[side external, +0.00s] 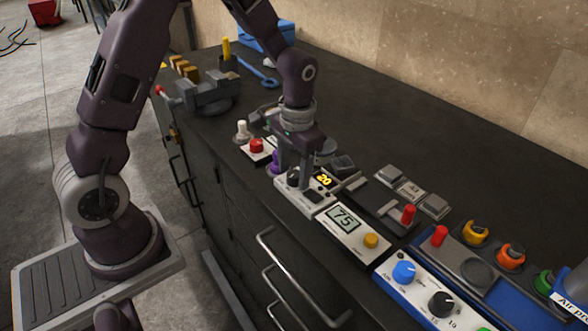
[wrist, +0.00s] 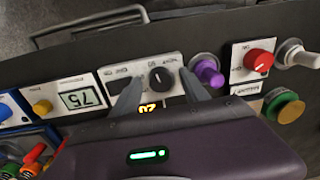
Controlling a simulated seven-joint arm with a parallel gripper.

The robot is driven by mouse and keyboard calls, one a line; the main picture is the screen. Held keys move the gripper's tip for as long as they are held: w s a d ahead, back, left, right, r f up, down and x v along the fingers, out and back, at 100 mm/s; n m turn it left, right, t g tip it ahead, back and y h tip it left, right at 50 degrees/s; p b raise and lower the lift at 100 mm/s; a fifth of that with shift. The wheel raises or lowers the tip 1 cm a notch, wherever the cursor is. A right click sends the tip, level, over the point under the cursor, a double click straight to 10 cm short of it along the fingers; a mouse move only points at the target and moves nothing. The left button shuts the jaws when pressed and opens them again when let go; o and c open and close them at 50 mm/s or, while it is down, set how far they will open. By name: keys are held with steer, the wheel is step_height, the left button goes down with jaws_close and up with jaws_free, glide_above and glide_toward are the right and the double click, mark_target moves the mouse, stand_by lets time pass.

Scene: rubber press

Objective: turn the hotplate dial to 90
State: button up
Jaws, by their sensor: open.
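A white control box (side external: 303,194) on the dark bench has a black dial and a small display with yellow digits reading 20 (side external: 324,179). In the wrist view the black dial (wrist: 161,79) sits on the box face with a pale pointer mark. The display (wrist: 147,108) shows there upside down, partly hidden by my gripper body. My gripper (side external: 294,172) points down over the box. Its two fingers are apart, one on each side of the dial, in the wrist view (wrist: 160,84). Whether the fingertips touch the dial is not clear.
A white box reading 75 (side external: 343,217) with a yellow knob stands on one side. A purple knob (wrist: 208,72) and a box with a red knob (wrist: 258,60) are close on the other side. A blue-knob panel (side external: 405,272) is at the front right.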

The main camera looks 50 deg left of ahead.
mark_target(295, 175)
steer(key=shift+r, duration=0.1)
step_height(295, 175, up, 6)
steer(key=shift+d, duration=0.15)
steer(key=shift+r, duration=0.45)
steer(key=shift+s+d+r, duration=0.1)
steer(key=shift+r, duration=0.2)
steer(key=s+d+r+t, duration=0.3)
steer(key=s+r, duration=0.6)
steer(key=r, duration=0.1)
steer(key=s+d+r+t, duration=0.1)
steer(key=s+t, duration=0.1)
steer(key=s, duration=1)
steer(key=shift+d+r+m+t+h, duration=0.25)
steer(key=shift+r+m+t+h, duration=0.05)
steer(key=shift+r, duration=0.1)
